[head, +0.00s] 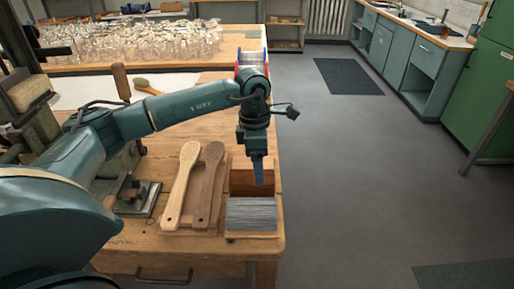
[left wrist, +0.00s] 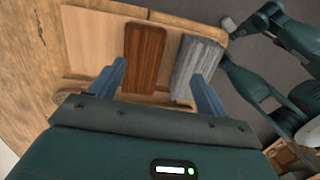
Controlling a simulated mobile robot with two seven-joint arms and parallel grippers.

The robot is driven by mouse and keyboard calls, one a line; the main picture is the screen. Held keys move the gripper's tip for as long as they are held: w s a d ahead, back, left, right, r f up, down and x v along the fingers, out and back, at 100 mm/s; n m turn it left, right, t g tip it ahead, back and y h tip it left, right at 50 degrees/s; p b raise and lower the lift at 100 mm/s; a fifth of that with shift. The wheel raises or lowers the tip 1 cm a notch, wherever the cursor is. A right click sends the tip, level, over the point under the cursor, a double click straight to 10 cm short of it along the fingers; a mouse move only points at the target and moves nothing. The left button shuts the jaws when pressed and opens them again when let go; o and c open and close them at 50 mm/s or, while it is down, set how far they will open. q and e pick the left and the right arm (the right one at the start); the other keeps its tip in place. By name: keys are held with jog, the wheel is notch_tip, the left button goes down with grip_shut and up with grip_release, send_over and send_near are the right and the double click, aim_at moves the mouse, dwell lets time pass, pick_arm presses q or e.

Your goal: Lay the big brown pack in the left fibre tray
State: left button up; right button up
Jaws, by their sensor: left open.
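The big brown pack (head: 241,179) is a reddish-brown block at the right end of the workbench, behind a grey pack (head: 251,214). In the left wrist view the brown pack (left wrist: 146,55) lies beside the grey pack (left wrist: 196,68). My left gripper (head: 258,180) points down over the brown pack; its fingers hide part of it. In the left wrist view my left gripper (left wrist: 158,85) is open and empty, with the brown pack showing between the fingers. Pale wooden tray parts (left wrist: 85,38) show around the packs; I cannot tell which is the left fibre tray. My right gripper is not in view.
Two wooden brushes (head: 182,186) lie left of the packs. A metal fixture (head: 135,196) stands farther left. Many clear glass-like items (head: 130,42) cover the bench behind. The bench's right edge is close to the packs, with open floor (head: 350,180) beyond.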

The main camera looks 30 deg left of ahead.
aim_at(252, 177)
pick_arm(q)
jog(key=a, duration=0.2)
jog(key=w+r+y, duration=0.1)
jog(key=shift+a, duration=0.4)
jog(key=shift+a+f+b, duration=0.1)
jog(key=shift+f+b, duration=0.25)
jog(key=shift+b, duration=0.05)
notch_tip(252, 177, down, 8)
jog(key=b, duration=0.5)
jog(key=shift+f+b, duration=0.1)
jog(key=shift+b, duration=0.3)
jog(key=shift+f+b, duration=0.45)
jog(key=shift+f, duration=0.5)
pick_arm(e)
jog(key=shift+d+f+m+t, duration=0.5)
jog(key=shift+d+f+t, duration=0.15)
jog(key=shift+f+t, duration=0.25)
pick_arm(q)
jog(key=shift+c, duration=0.5)
